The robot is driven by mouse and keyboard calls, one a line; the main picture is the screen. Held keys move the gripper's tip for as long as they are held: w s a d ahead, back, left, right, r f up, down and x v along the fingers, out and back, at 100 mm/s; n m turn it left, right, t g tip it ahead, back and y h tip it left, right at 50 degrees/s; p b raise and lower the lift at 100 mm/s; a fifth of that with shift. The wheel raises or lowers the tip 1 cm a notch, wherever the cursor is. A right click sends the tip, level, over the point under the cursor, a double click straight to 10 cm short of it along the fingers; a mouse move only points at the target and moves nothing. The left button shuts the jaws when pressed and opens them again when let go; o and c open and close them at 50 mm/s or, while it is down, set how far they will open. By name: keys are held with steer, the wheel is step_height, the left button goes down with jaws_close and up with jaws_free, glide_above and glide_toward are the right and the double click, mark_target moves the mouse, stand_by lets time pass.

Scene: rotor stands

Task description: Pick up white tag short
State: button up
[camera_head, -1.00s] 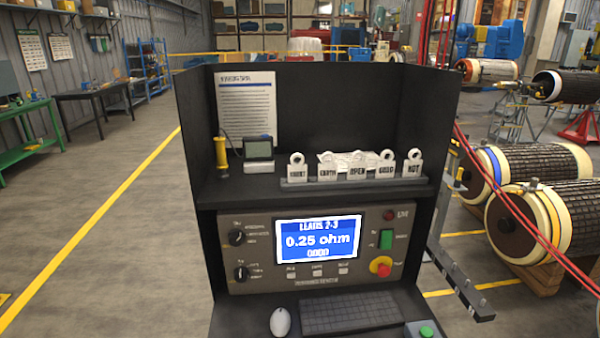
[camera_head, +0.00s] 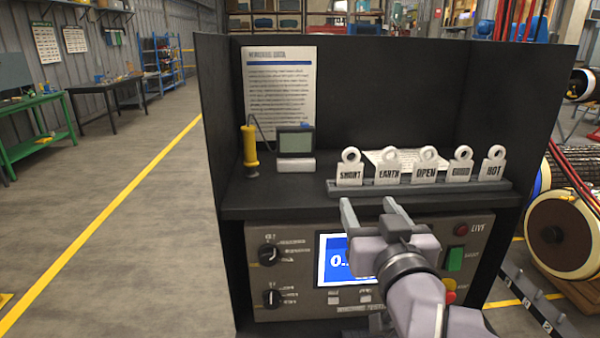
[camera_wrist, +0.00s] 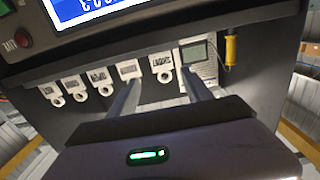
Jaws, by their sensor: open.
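The white short tag (camera_head: 349,174) stands at the left end of a row of white tags in a dark rack on the bench shelf. It is upright, with a ring on top. In the wrist view the scene is turned over, and the short tag (camera_wrist: 162,64) appears between my two fingers. My gripper (camera_head: 369,204) is open and empty. In the head view it is in front of and below the rack, around the earth tag (camera_head: 388,173) and short tag. I see no contact with any tag.
The open tag (camera_head: 425,172), good tag (camera_head: 460,170) and hot tag (camera_head: 493,168) share the rack (camera_head: 420,188). A small meter (camera_head: 296,141) and a yellow probe (camera_head: 249,146) stand left of it. The control panel (camera_head: 300,293) lies below; dark walls enclose the shelf.

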steer(key=p, duration=1.1)
glide_toward(353, 172)
steer(key=w, duration=0.7)
steer(key=shift+w+f+b, duration=0.15)
steer(key=shift+w+b, duration=0.15)
steer(key=shift+w, duration=0.05)
steer(key=w, duration=0.6)
steer(key=shift+a+f, duration=0.15)
steer(key=shift+a, duration=0.1)
steer(key=shift+s, duration=0.1)
steer(key=c, duration=0.8)
